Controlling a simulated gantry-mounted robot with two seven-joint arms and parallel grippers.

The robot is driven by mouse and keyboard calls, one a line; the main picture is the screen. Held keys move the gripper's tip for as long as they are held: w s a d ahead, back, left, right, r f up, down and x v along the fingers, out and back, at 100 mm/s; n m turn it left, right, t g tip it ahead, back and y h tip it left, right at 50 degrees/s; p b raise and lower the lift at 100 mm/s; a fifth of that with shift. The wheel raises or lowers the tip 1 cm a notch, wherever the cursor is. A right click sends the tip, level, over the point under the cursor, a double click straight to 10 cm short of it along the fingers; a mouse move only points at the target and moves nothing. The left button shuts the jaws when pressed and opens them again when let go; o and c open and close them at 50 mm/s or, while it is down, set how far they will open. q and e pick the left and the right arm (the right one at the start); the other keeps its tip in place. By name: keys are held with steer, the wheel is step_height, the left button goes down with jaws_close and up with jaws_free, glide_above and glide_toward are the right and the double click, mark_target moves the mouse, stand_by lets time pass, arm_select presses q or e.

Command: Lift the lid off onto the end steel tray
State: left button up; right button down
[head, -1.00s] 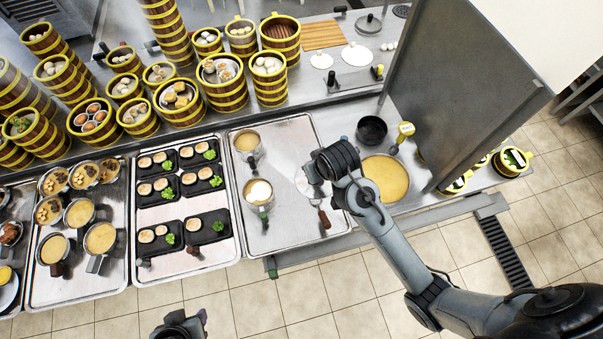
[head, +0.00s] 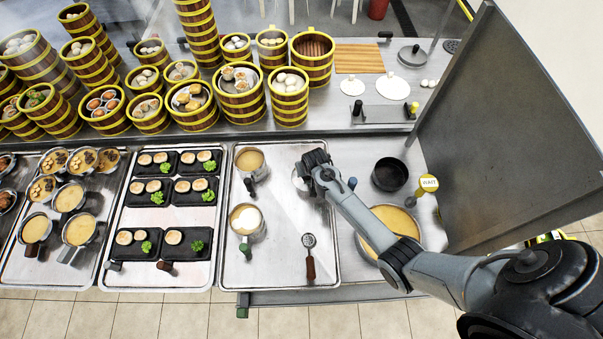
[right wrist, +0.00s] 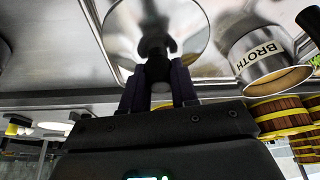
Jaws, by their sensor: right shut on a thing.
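My right gripper (head: 314,178) is shut on the dark knob of a round, shiny lid (head: 298,181). The lid is over the right part of the end steel tray (head: 285,268), mostly hidden by the gripper. In the right wrist view the lid (right wrist: 188,55) spreads beyond the fingers (right wrist: 158,88), with its knob (right wrist: 155,45) between them. I cannot tell whether the lid touches the tray. My left gripper is not in view.
The tray also holds two small pots (head: 247,220) (head: 249,160) at its left and a skimmer (head: 309,252) in front. Right of it are a wide soup pan (head: 412,218), a black pot (head: 389,174) and a grey partition (head: 500,130). Steamer towers (head: 240,100) stand behind.

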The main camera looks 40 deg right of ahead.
steer(key=shift+w+d+f+b, duration=0.15)
steer(key=shift+w+d+b, duration=0.05)
steer(key=shift+w, duration=0.25)
steer(key=shift+w+d+f+b, duration=0.15)
steer(key=shift+w+d, duration=0.05)
steer(key=shift+w, duration=0.25)
steer(key=shift+w+a+r, duration=0.25)
steer(key=shift+w+r, duration=0.25)
steer(key=shift+w, duration=0.2)
steer(key=shift+a, duration=0.1)
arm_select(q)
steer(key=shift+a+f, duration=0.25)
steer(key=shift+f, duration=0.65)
arm_select(e)
steer(key=shift+r, duration=0.1)
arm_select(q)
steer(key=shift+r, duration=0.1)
arm_select(e)
steer(key=shift+s+r+p, duration=0.1)
steer(key=shift+p, duration=0.2)
step_height(320, 180, down, 3)
steer(key=shift+r+b, duration=0.2)
steer(key=shift+b, duration=0.65)
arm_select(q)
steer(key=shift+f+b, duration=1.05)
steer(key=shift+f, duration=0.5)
arm_select(e)
steer(key=shift+f, duration=1.8)
